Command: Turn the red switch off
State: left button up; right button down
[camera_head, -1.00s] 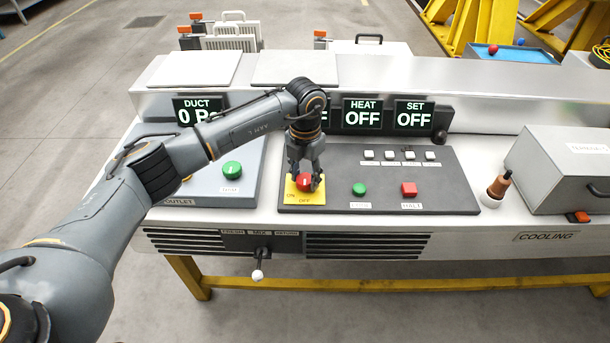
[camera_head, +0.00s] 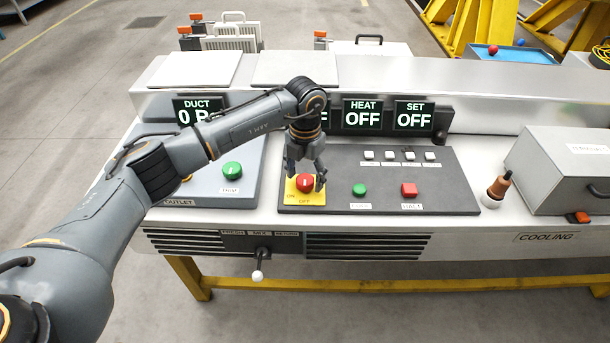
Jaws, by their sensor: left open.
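The red switch (camera_head: 305,183) is a round red knob with a white mark, on a yellow plate (camera_head: 305,199) labelled ON and OFF. The plate is at the left end of the dark control panel (camera_head: 450,186). The white mark on the knob looks about upright. My left gripper (camera_head: 306,182) points down over the switch with its fingers spread on both sides of the knob. It is open; I cannot tell whether a finger touches the knob. The HEAT display (camera_head: 363,114) and the SET display (camera_head: 414,116) read OFF. My right gripper is not in view.
Another green knob (camera_head: 232,169) is on the left panel. A lever (camera_head: 258,265) sticks out in front. A grey box (camera_head: 565,170) stands at right.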

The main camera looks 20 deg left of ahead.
aim_at(305, 179)
pick_arm(q)
notch_tip(305, 179, up, 12)
dwell(0.4)
jog(key=shift+f, duration=0.1)
